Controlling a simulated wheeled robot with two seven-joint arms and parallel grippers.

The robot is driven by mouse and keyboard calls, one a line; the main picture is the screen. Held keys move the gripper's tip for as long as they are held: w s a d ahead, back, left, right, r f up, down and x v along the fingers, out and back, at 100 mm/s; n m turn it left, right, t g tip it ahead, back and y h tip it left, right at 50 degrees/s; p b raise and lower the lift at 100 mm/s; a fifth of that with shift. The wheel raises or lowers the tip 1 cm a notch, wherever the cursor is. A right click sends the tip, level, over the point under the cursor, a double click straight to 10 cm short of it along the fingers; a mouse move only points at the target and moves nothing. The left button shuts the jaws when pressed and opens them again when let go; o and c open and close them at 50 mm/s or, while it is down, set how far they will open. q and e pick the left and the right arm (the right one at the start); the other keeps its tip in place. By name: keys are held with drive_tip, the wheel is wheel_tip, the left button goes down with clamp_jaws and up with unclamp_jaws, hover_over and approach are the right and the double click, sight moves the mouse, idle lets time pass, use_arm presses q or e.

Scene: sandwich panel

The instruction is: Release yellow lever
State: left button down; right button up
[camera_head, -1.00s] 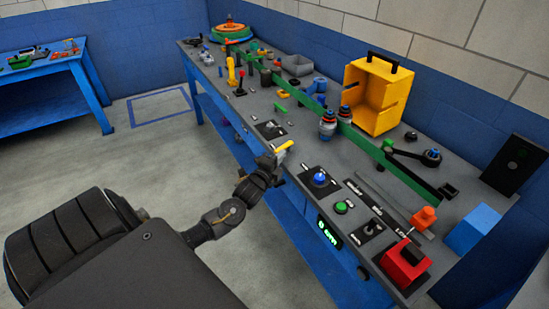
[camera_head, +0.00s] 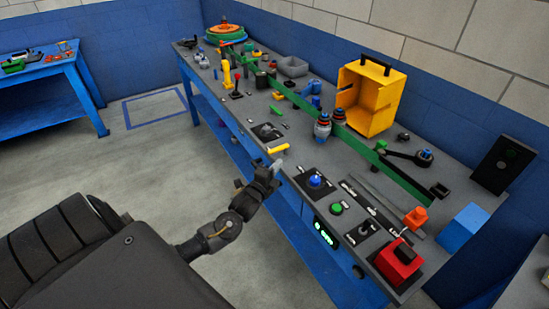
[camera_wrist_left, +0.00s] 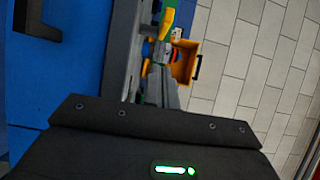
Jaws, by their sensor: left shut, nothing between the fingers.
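The yellow lever (camera_head: 278,149) sticks out near the front edge of the grey workbench in the head view. It also shows at the top of the left wrist view (camera_wrist_left: 167,22). My left gripper (camera_head: 277,167) is shut and empty, just in front of and below the lever. A small gap seems to show between the fingertips and the lever, but I cannot tell for sure that they do not touch. In the left wrist view the fingers (camera_wrist_left: 162,68) point up toward the lever. The lever's base is partly hidden. My right gripper is not in view.
Right of my gripper, the bench front holds a blue knob (camera_head: 315,181), a green button (camera_head: 337,208) and a red block (camera_head: 400,258). A yellow box (camera_head: 369,97) stands behind. A black switch plate (camera_head: 266,131) lies left of the lever. The floor in front is clear.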

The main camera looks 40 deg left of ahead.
use_arm(q)
drive_tip(key=s+a+b, duration=0.1)
drive_tip(key=s, duration=0.7)
drive_tip(key=shift+s+a+f, duration=0.2)
drive_tip(key=shift+s, duration=0.15)
